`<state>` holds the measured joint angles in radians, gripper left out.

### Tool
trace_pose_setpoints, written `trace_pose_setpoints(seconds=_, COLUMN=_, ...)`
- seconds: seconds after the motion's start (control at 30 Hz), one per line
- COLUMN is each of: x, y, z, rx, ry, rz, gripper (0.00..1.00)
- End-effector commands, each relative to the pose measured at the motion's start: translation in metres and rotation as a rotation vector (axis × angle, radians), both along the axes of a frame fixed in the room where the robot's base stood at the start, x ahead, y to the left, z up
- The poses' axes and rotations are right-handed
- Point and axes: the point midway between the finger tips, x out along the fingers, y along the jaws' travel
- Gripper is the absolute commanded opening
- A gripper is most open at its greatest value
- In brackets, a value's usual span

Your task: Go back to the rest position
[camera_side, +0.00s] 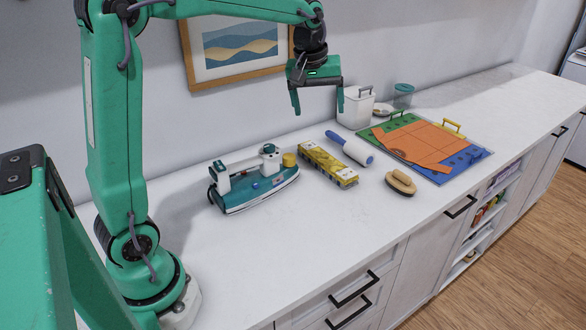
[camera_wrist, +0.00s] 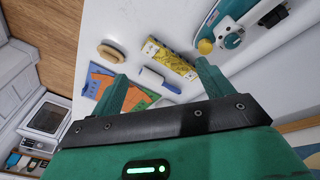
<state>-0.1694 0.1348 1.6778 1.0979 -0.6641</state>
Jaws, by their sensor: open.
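My gripper (camera_side: 317,100) hangs high above the white counter, pointing down, with its two fingers apart and nothing between them. In the wrist view, my gripper (camera_wrist: 160,82) shows its fingers spread, with the counter and several items far below. My arm reaches out from its base at the left of the side view and is raised above the counter items. No object touches the fingers.
The counter (camera_side: 300,235) holds a teal iron (camera_side: 255,185), yellow patterned box (camera_side: 328,166), lint roller (camera_side: 350,148), brush (camera_side: 401,182) and folding board with orange cloth (camera_side: 415,142). A white bin (camera_side: 355,108) stands behind. A framed picture (camera_side: 236,45) is on the wall.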

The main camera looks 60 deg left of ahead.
Motion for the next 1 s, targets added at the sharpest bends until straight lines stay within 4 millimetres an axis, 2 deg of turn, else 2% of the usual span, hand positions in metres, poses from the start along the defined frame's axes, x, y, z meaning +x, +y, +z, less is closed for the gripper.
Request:
trace_pose_setpoints(seconds=0.2, x=-0.045, y=-0.021, z=0.016, rx=0.038, ry=-0.047, rz=-0.151, gripper=0.79)
trace_pose_setpoints(seconds=0.53, x=-0.112, y=-0.047, z=0.02, rx=0.106, ry=-0.112, rz=-0.378, gripper=0.79)
trace_pose_setpoints(seconds=0.77, x=-0.158, y=-0.061, z=0.011, rx=0.158, ry=-0.158, rz=-0.532, gripper=0.79)
trace_pose_setpoints(seconds=1.0, x=-0.201, y=-0.072, z=-0.007, rx=0.215, ry=-0.203, rz=-0.685, gripper=0.79)
